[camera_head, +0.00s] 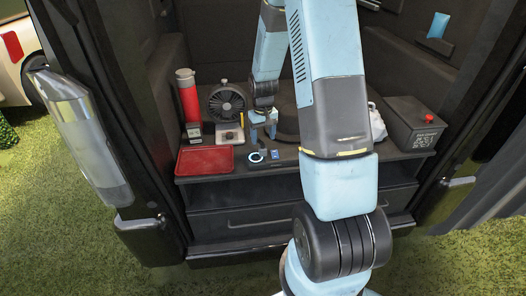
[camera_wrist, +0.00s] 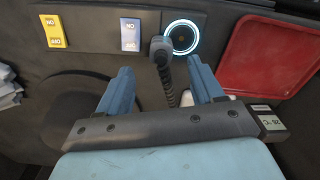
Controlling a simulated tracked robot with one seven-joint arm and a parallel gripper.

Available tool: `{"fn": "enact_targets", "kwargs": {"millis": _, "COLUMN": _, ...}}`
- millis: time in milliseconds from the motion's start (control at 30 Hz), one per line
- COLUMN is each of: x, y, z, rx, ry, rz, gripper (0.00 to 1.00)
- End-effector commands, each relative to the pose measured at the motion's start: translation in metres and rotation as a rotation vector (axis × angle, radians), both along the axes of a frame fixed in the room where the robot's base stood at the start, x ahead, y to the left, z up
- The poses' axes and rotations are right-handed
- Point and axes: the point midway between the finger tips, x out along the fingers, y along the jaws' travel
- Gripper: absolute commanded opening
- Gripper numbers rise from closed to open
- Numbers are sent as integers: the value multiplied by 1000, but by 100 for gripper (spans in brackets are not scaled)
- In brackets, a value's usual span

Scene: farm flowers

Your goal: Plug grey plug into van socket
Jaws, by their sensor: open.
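The grey plug (camera_wrist: 161,47) with its dark coiled cable (camera_wrist: 169,83) shows in the wrist view, just left of the socket and partly over its edge. The van socket (camera_wrist: 182,38) is a round dark port with a glowing pale-blue ring. The ring also shows in the head view (camera_head: 256,157) at the shelf's front edge. My gripper (camera_wrist: 159,66) is open, its two blue fingers apart on either side of the plug and cable in the picture. I cannot tell whether the plug lies between the fingertips or beyond them. In the head view my gripper (camera_head: 262,122) is above the shelf near the socket.
A yellow switch (camera_wrist: 53,31) and a blue switch (camera_wrist: 130,34) sit beside the socket. A red tray (camera_head: 205,161), red flask (camera_head: 188,97), fan (camera_head: 227,103) and small display device (camera_head: 194,131) stand left on the shelf. A dark battery box (camera_head: 412,123) stands right.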

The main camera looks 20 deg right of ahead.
Motion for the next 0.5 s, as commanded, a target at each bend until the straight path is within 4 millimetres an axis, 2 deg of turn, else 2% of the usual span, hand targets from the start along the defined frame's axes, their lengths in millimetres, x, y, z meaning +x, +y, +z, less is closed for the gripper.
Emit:
{"fn": "enact_targets", "kwargs": {"millis": 167, "x": -1, "y": 0, "z": -4, "rx": 0, "ry": 2, "rz": 0, "gripper": 67}}
{"fn": "enact_targets", "kwargs": {"millis": 500, "x": -3, "y": 2, "z": -45, "rx": 0, "ry": 2, "rz": 0, "gripper": 67}}
